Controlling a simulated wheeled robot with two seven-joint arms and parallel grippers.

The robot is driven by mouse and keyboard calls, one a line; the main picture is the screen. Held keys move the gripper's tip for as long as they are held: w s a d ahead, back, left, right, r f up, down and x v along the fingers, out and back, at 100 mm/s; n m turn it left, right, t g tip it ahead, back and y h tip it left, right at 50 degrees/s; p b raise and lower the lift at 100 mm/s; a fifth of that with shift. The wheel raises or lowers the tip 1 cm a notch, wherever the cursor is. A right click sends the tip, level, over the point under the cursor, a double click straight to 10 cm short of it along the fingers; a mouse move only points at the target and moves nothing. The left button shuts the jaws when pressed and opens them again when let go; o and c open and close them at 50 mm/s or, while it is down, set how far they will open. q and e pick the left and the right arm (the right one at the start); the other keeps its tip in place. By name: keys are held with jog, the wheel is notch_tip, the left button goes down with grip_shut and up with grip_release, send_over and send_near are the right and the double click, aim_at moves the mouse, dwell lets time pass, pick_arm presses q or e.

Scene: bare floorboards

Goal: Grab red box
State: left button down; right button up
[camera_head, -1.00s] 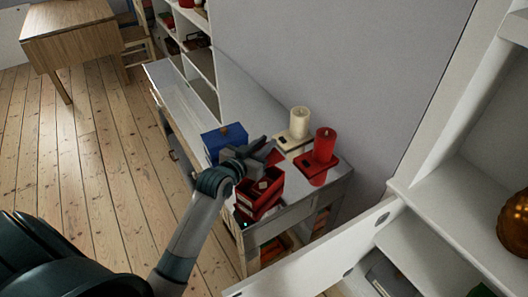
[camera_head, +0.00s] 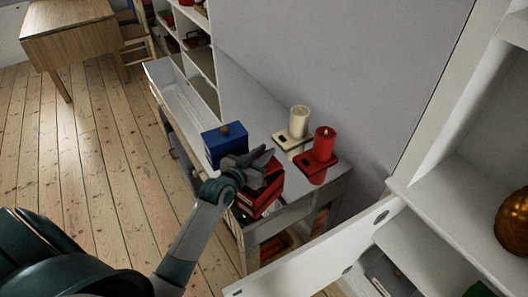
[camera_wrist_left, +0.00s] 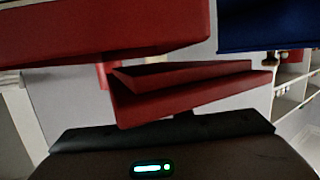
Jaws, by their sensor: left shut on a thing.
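The red box (camera_head: 264,198) is at the near end of the white side table, partly hidden by my left gripper (camera_head: 265,158). My left gripper is shut on a part of the red box, at its upper side; which part lies between the fingers is hard to make out. In the left wrist view a tilted red piece (camera_wrist_left: 185,92) is close in front of the dark gripper body, and a larger red part (camera_wrist_left: 100,32) fills the upper left. My right gripper is not in view.
A blue box (camera_head: 224,148) stands just left of the gripper. A red candle (camera_head: 323,145) and a cream candle (camera_head: 299,122) stand on small bases to the right. A white cabinet panel (camera_head: 320,250) juts out at the front right. Floorboards (camera_head: 90,165) are clear on the left.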

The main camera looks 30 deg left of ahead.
pick_arm(q)
jog(key=shift+f, duration=0.45)
jog(key=c, duration=1.6)
grip_release()
jog(key=shift+r, duration=0.1)
jog(key=shift+s+r, duration=0.1)
jog(key=shift+r, duration=0.3)
jog(key=b+v, duration=0.2)
jog(key=v, duration=0.8)
jog(key=shift+s, duration=0.25)
jog(key=shift+s+a+r, duration=0.1)
jog(key=shift+s+r, duration=0.1)
jog(key=shift+s, duration=0.45)
